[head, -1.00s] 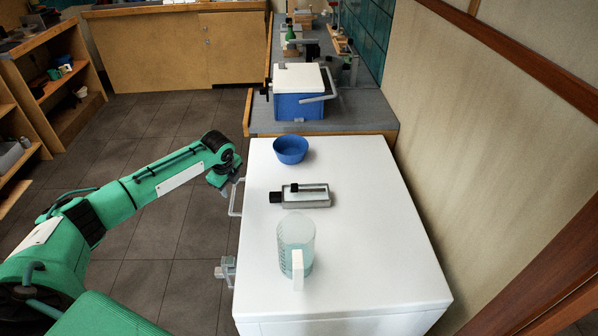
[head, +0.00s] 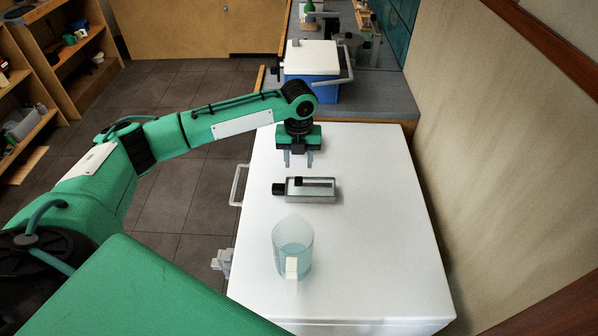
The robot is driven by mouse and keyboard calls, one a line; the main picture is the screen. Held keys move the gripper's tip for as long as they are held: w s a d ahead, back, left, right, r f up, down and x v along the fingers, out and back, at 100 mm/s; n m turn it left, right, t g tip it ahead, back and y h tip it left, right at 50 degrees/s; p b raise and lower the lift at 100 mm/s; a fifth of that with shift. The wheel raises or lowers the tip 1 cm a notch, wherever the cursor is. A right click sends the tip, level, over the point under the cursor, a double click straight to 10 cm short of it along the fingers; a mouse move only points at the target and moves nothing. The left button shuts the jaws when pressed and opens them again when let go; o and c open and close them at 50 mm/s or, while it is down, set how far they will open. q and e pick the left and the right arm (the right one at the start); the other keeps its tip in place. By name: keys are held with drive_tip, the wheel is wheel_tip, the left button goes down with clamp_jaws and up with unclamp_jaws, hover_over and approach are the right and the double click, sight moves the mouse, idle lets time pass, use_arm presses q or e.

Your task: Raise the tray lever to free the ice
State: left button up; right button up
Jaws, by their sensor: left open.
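The metal ice tray (head: 320,196) lies on the white chest top, long side running left to right, with a black block (head: 278,189) at its left end. A dark lever bar (head: 313,182) lies low along the tray's far side. My left gripper (head: 299,164) points down just behind the tray, fingers apart and empty. Its fingertips look close to the tray's far edge; I cannot tell their exact height. My right gripper is not in view.
A clear jug (head: 293,246) with bluish contents stands nearer on the white chest top (head: 370,230). A blue cooler with a white lid (head: 312,60) stands on the counter behind. The chest top's right side is clear.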

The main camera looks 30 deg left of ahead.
sight(299, 178)
use_arm(q)
wheel_tip(299, 178, down, 7)
drive_tip(key=shift+r+p, duration=0.2)
drive_tip(key=shift+p, duration=0.35)
clamp_jaws()
